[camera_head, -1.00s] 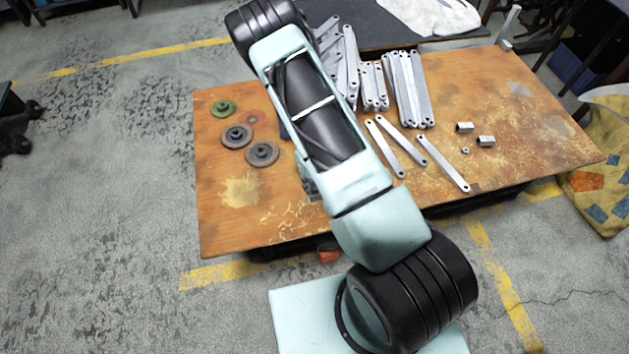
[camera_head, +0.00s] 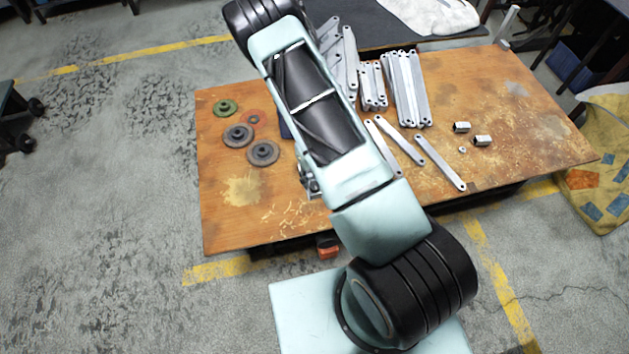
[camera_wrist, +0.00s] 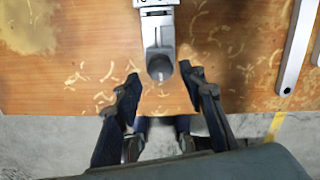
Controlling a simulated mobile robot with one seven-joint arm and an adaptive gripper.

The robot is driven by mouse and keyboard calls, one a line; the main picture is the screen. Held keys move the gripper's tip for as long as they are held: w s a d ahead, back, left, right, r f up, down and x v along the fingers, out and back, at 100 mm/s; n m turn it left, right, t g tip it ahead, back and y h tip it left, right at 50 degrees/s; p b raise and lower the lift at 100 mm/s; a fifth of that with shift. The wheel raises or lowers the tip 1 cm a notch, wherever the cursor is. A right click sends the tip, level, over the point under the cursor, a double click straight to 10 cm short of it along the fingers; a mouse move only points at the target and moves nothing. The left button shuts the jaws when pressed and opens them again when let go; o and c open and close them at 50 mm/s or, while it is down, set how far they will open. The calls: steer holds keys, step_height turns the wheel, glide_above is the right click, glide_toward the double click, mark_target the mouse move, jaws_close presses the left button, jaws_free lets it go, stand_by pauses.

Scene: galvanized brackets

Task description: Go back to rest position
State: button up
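My gripper (camera_wrist: 160,88) shows in the wrist view with its two dark fingers spread apart, and nothing is between the fingertips. It is above the front edge of the wooden table (camera_wrist: 75,65). A grey metal part (camera_wrist: 158,42) lies or stands just beyond the fingertips, and I see no contact with it. In the head view my arm reaches across the table (camera_head: 235,220) and hides my gripper. Galvanized brackets (camera_head: 408,90) lie in stacks at the back, and loose ones (camera_head: 440,162) lie right of my arm.
Grinding discs (camera_head: 262,153) lie left of my arm. Small metal nuts (camera_head: 482,140) lie on the right. A dark mat (camera_head: 385,35) is behind the table. The table's right part is mostly clear, and the floor at left is open.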

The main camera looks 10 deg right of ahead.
step_height(320, 180, up, 2)
steer(key=shift+r+p, duration=0.25)
steer(key=shift+p, duration=0.4)
steer(key=shift+f, duration=0.1)
